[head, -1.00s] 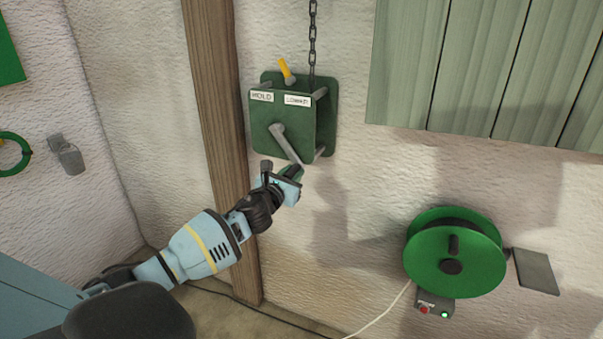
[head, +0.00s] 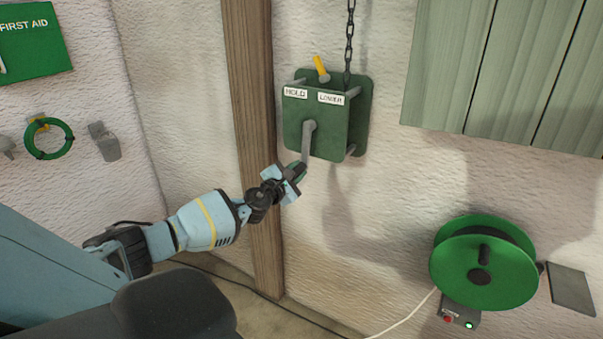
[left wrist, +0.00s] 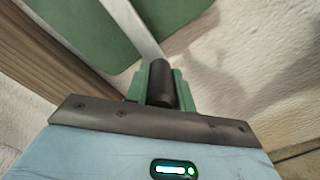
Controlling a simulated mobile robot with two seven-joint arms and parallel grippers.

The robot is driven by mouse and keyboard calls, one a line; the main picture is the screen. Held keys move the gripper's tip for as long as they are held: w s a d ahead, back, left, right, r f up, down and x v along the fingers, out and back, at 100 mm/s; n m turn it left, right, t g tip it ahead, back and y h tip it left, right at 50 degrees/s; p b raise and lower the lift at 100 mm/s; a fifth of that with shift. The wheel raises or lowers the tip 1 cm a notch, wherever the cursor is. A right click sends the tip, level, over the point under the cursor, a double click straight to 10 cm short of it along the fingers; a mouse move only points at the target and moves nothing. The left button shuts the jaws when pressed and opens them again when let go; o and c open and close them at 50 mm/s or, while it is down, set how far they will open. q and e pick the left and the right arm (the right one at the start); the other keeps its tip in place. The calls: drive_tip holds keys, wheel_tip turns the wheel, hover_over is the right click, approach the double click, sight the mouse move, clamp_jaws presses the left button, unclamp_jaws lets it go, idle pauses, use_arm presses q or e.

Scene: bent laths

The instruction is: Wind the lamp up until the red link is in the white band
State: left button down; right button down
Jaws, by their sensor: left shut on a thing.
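The winch (head: 336,138) is a green box of two plates on the wall, with HOLD and LOWER labels. A yellow lever (head: 321,68) sticks up from its top, leaning slightly left. The grey crank arm (head: 308,142) hangs almost straight down from the front plate. My left gripper (head: 297,172) is shut on the crank handle at its lower end. In the left wrist view the dark crank handle (left wrist: 162,84) sits between the green fingers. A dark chain (head: 349,42) runs up from the winch out of view. The lamp, the red link and the white band are not in view.
A wooden post (head: 254,130) stands just left of the winch. A green cable reel (head: 484,263) is on the wall at lower right, above a small switch box (head: 459,316). Green slatted panels (head: 500,70) are at upper right. A first aid box (head: 35,45) hangs at left.

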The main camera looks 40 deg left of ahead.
use_arm(q)
drive_tip(key=shift+s+a, duration=0.1)
drive_tip(key=shift+a, duration=0.3)
drive_tip(key=c, duration=1.2)
unclamp_jaws()
drive_tip(key=shift+d, duration=0.15)
drive_tip(key=shift+p+v, duration=0.55)
drive_tip(key=shift+v, duration=3.35)
use_arm(e)
drive_tip(key=shift+w+r, duration=0.4)
drive_tip(key=shift+r, duration=0.3)
drive_tip(key=shift+d, duration=0.15)
